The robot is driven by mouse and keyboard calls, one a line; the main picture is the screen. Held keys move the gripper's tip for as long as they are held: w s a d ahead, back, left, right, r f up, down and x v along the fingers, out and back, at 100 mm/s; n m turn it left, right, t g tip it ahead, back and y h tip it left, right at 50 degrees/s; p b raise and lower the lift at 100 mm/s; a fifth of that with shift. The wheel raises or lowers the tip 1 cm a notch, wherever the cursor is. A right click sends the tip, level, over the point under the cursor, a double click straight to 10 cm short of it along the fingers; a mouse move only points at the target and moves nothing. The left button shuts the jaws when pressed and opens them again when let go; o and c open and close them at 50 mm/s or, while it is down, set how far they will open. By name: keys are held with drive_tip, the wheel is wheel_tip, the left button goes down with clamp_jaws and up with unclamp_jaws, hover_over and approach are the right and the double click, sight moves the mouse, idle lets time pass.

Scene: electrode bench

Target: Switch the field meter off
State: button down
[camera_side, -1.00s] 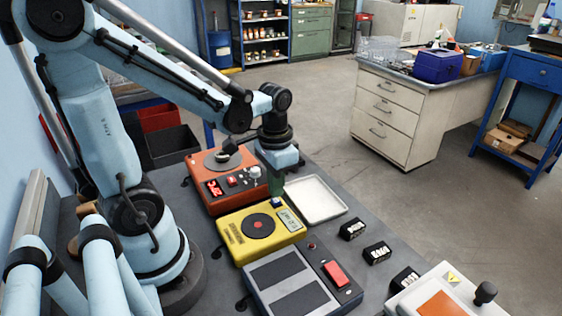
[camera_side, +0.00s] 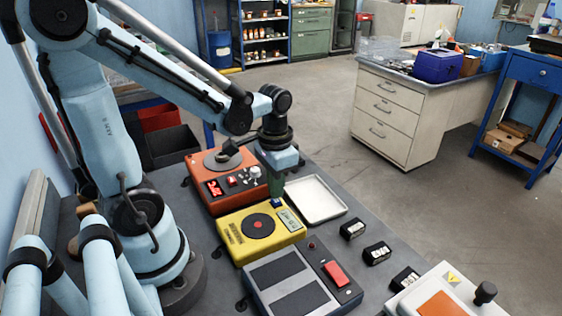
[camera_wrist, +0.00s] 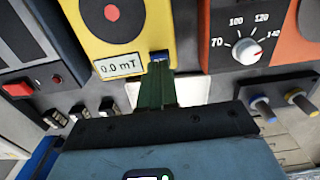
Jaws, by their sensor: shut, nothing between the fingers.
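The field meter is a yellow box (camera_side: 240,236) with a dark round pad and red centre. In the wrist view the yellow face (camera_wrist: 87,48) shows a display (camera_wrist: 123,66) reading 0.0 mT. A small blue button (camera_wrist: 159,55) sits beside the display at the meter's edge; it also shows in the side view (camera_side: 276,202). My gripper (camera_wrist: 160,68) is shut and empty, its green fingertips pointing at the blue button. In the side view my gripper (camera_side: 277,195) is right at the button. I cannot tell whether it touches or presses it.
An orange hotplate (camera_side: 220,200) with a lit red display and a white knob (camera_wrist: 247,51) stands behind the meter. A grey unit with a red switch (camera_side: 335,274) stands in front. A white tray (camera_side: 322,211) and small black labelled blocks (camera_side: 377,253) lie right.

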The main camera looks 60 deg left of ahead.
drive_tip(key=shift+f, duration=0.8)
idle(0.4)
drive_tip(key=shift+r, duration=3)
drive_tip(key=w+d+r+t, duration=0.2)
drive_tip(key=d+r+t, duration=0.1)
drive_tip(key=d+t, duration=0.2)
drive_tip(key=shift+d+r+t, duration=0.25)
drive_tip(key=shift+r+t, duration=0.05)
drive_tip(key=shift+t, duration=0.8)
